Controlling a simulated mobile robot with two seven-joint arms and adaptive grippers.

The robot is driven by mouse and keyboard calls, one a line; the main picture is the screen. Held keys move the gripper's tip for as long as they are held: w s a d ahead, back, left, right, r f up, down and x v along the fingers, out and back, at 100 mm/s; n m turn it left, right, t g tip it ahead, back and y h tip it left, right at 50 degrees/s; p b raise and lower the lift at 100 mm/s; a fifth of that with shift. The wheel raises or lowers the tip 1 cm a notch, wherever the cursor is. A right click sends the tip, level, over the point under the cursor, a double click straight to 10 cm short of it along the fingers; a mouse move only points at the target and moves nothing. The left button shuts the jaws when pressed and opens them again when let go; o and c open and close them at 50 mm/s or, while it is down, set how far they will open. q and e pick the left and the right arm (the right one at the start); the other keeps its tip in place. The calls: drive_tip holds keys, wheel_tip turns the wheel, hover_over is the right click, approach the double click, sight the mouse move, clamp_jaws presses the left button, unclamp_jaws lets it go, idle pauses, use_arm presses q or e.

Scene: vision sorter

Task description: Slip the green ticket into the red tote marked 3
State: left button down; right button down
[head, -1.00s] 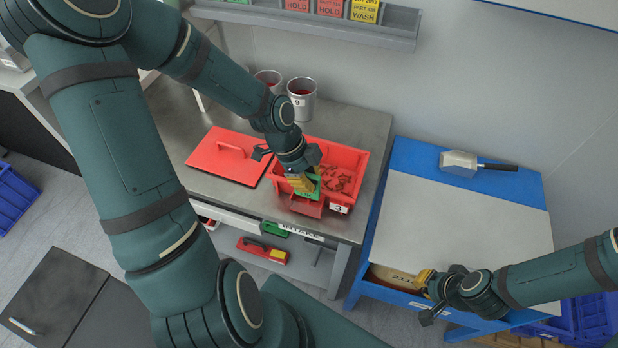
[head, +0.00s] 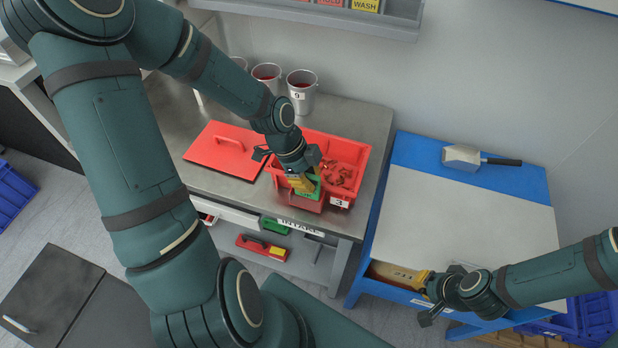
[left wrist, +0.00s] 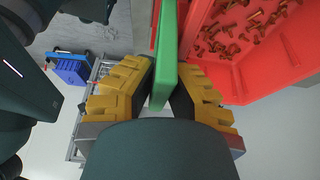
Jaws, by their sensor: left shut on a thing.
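The red tote marked 3 (head: 361,163) stands on the steel bench, with small brownish parts inside and a white label on its front. A red holder (head: 306,203) sits at its front face. My left gripper (head: 303,184) is shut on the green ticket (head: 313,187), over the tote's front edge just above the holder. In the left wrist view, the ticket (left wrist: 166,45) stands between the yellow fingers, with the tote (left wrist: 285,70) to its right. I cannot tell whether the ticket's lower edge is inside the holder. My right gripper (head: 424,285) is at the blue table's drawer; its fingers are unclear.
A red lid (head: 218,160) lies left of the tote. Metal buckets (head: 302,92) stand behind it. At right, the blue table (head: 400,158) carries a scoop (head: 462,158). An open drawer (head: 395,275) is below its top.

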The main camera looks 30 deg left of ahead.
use_arm(q)
drive_tip(key=shift+s+g+p, duration=0.15)
drive_tip(key=shift+g+p, duration=0.25)
drive_tip(key=shift+p, duration=0.1)
drive_tip(key=shift+w+a+f, duration=0.1)
drive_tip(key=shift+w+f, duration=0.05)
drive_tip(key=shift+w, duration=0.1)
idle(1.4)
drive_tip(key=shift+f, duration=0.55)
idle(0.9)
drive_tip(key=c, duration=1.1)
unclamp_jaws()
drive_tip(key=shift+o, duration=0.2)
drive_tip(key=shift+w+a+r+p, duration=0.1)
drive_tip(key=shift+r+p, duration=0.25)
drive_tip(key=shift+r, duration=0.15)
drive_tip(key=shift+r+p, duration=0.9)
drive_tip(key=shift+r, duration=0.1)
drive_tip(key=shift+r+p, duration=2.45)
drive_tip(key=shift+r, duration=0.15)
